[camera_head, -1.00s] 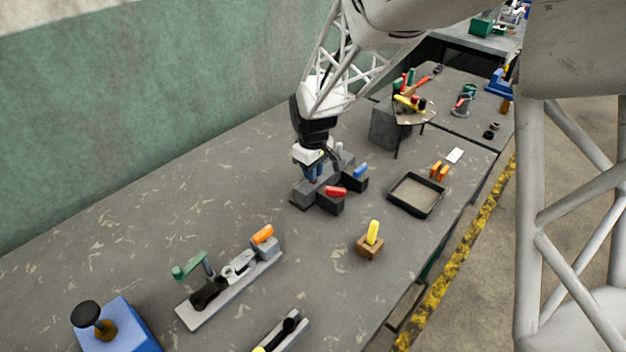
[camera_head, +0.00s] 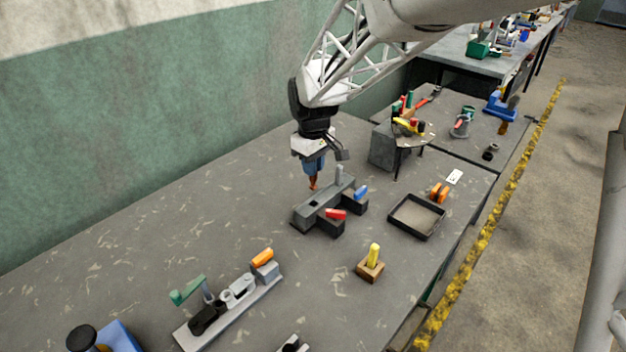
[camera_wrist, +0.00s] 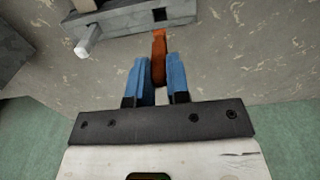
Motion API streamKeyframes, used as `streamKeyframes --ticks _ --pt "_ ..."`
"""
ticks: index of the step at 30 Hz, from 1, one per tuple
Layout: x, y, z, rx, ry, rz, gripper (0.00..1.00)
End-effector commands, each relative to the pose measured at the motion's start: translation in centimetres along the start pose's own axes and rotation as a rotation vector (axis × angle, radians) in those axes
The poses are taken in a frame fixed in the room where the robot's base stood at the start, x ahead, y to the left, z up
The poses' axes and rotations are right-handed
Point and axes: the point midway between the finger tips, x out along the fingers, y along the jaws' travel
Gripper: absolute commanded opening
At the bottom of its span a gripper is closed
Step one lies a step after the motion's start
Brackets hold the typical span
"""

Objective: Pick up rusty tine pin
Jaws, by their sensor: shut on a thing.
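The rusty tine pin (camera_wrist: 158,52) is a reddish-brown piece held between the blue fingers of my gripper (camera_wrist: 157,78) in the wrist view. In the head view, my gripper (camera_head: 314,166) is shut on the pin, and the pin (camera_head: 313,183) hangs below the fingertips, close to the far side of a grey block fixture (camera_head: 318,204). Its upper part is hidden between the fingers. In the wrist view, the fixture (camera_wrist: 125,18) has a dark square hole and a pale peg near it.
Red and blue pieces lie on the fixture's dark side blocks. A black-rimmed tray (camera_head: 392,222) and a wooden block with a yellow piece (camera_head: 374,255) stand to the right. A rail fixture with an orange piece (camera_head: 262,258) is nearer. The table beside the wall is clear.

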Motion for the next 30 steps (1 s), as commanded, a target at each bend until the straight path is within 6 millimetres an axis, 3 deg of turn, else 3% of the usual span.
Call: streamKeyframes --ticks 3,12,19,30 --pt "-2.7 0.0 -0.1 0.000 0.003 0.002 0.00" --pt "-7.3 0.0 -0.1 0.000 0.002 0.001 0.00" --pt "-8.7 0.0 0.0 0.000 0.001 0.000 0.00" --pt "-8.9 0.0 0.0 0.000 0.001 0.000 0.00"
